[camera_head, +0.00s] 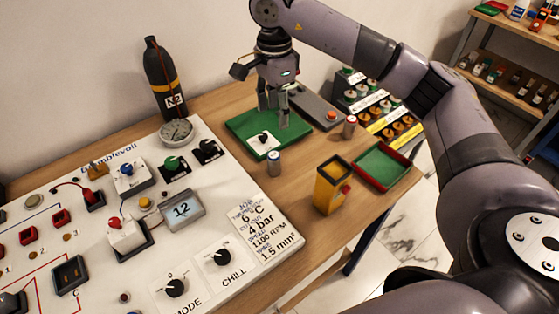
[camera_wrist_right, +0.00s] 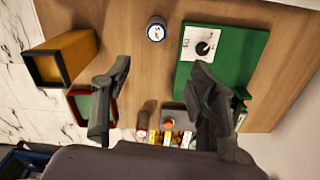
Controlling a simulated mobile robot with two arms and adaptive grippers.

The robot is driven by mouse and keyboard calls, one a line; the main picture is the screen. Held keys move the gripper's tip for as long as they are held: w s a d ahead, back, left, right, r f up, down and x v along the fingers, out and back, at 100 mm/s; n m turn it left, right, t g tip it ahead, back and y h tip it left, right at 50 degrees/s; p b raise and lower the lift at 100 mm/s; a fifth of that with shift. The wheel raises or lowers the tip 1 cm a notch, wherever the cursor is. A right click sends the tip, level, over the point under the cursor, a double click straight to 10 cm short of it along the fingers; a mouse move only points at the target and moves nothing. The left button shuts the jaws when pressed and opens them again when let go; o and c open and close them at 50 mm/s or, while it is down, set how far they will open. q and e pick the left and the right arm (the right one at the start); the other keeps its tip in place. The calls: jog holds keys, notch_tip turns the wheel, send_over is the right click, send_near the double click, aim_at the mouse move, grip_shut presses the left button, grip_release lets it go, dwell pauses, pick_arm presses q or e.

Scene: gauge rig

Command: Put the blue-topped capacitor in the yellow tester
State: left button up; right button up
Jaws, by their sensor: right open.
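The blue-topped capacitor (camera_head: 274,163) is a small silver-grey can standing upright on the wooden bench, between the green board and the white panel. It also shows from above in the right wrist view (camera_wrist_right: 156,30), apart from my fingers. The yellow tester (camera_head: 332,185) is an upright yellow box with a dark rim and a red part on its side; it also shows in the right wrist view (camera_wrist_right: 62,58). My right gripper (camera_head: 274,108) is open and empty, pointing down above the green board, behind the capacitor; its spread fingers fill the middle of the right wrist view (camera_wrist_right: 160,75). My left gripper is out of view.
A second, reddish can (camera_head: 349,127) stands near the red-rimmed green tray (camera_head: 383,166). The green board (camera_head: 290,130) carries a dial. The control panel (camera_head: 215,235) fills the front left. A black N2 bottle (camera_head: 164,80) stands behind. Bare bench surrounds the capacitor and tester.

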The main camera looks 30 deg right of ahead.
jog(key=p, duration=0.2)
send_over(274, 156)
notch_tip(274, 156, down, 5)
jog(key=shift+f, duration=0.1)
jog(key=f, duration=0.4)
jog(key=shift+w+d+f, duration=0.2)
jog(key=shift+f+p, duration=0.35)
jog(key=shift+p, duration=0.05)
jog(key=f, duration=0.1)
jog(key=f+p, duration=0.1)
jog(key=f, duration=0.1)
jog(key=f+p, duration=0.1)
jog(key=shift+s+a+f, duration=0.2)
jog(key=shift+s+f, duration=0.05)
jog(key=shift+f, duration=0.3)
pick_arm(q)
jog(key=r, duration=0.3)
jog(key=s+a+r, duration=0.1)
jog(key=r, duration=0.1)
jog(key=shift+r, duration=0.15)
pick_arm(e)
jog(key=shift+c, duration=0.3)
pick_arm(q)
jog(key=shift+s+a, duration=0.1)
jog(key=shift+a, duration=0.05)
pick_arm(e)
grip_shut()
